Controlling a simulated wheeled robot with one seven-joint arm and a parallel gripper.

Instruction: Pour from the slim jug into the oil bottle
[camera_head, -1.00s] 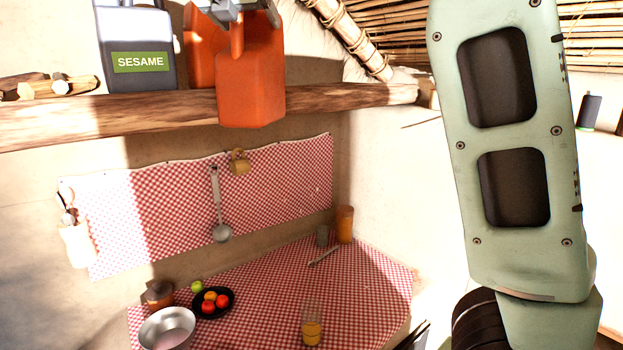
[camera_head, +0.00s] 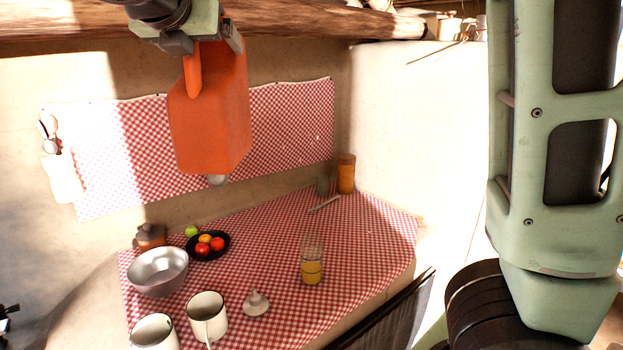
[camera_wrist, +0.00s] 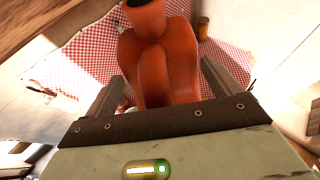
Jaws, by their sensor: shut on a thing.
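An orange jug (camera_head: 212,115) hangs upright from my gripper (camera_head: 205,42), which is shut on its handle, above the counter and in front of the checked wall cloth. The wrist view shows the jug (camera_wrist: 160,65) between the fingers (camera_wrist: 165,90), with its dark round mouth at the top. A clear glass vessel with yellow liquid in its lower part (camera_head: 311,268) stands on the counter, below and right of the jug. It seems to be the oil bottle, but I cannot be sure. The jug's contents are hidden.
Two white mugs (camera_head: 207,318), a pale lid-like piece (camera_head: 256,302), a metal bowl (camera_head: 158,272) and a black fruit plate (camera_head: 222,245) stand left of the glass. An amber container (camera_head: 346,174) stands at the back. The wooden shelf (camera_head: 290,22) is overhead. The cloth around the glass is clear.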

